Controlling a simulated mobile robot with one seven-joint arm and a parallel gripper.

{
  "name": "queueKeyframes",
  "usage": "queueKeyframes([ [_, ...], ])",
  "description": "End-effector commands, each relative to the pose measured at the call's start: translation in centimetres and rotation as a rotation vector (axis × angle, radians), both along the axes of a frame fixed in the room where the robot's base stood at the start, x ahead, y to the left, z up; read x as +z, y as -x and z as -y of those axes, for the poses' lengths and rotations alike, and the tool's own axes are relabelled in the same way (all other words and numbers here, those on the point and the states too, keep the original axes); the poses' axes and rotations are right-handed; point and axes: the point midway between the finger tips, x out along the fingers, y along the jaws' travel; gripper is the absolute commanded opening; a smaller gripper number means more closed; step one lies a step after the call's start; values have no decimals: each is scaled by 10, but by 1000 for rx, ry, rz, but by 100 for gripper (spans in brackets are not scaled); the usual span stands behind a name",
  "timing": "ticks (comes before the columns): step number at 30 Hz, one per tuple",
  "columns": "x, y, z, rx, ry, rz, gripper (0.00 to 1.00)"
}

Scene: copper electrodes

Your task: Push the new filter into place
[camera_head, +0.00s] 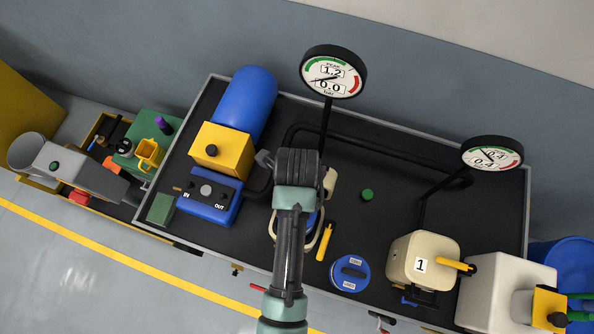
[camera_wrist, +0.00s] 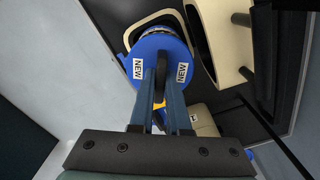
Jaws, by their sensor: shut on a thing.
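The new filter (camera_wrist: 160,50) is a blue disc with two "NEW" labels in the wrist view. My gripper (camera_wrist: 159,74) is shut on its near face, with one finger on each side of the middle. The filter is in front of a beige rounded housing (camera_wrist: 143,24), overlapping its mouth; I cannot tell how deep it is in. In the head view my arm covers most of this spot, with part of the beige housing (camera_head: 273,232) and a bit of blue showing beside it. My fingertips are hidden there.
Another blue disc (camera_head: 349,273) lies on the black bench beside a yellow bar (camera_head: 325,242). A closed beige housing marked 1 (camera_head: 421,265) stands right of it. A beige open part (camera_wrist: 218,45) is close to the filter. Two gauges (camera_head: 333,73) rise behind. Black pipes cross the bench.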

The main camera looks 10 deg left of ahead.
Motion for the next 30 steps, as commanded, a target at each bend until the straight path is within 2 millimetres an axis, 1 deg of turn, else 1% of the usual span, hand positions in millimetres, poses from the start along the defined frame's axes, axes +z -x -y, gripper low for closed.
queueKeyframes([
  [30,-42,0,0,0,0,0,0],
])
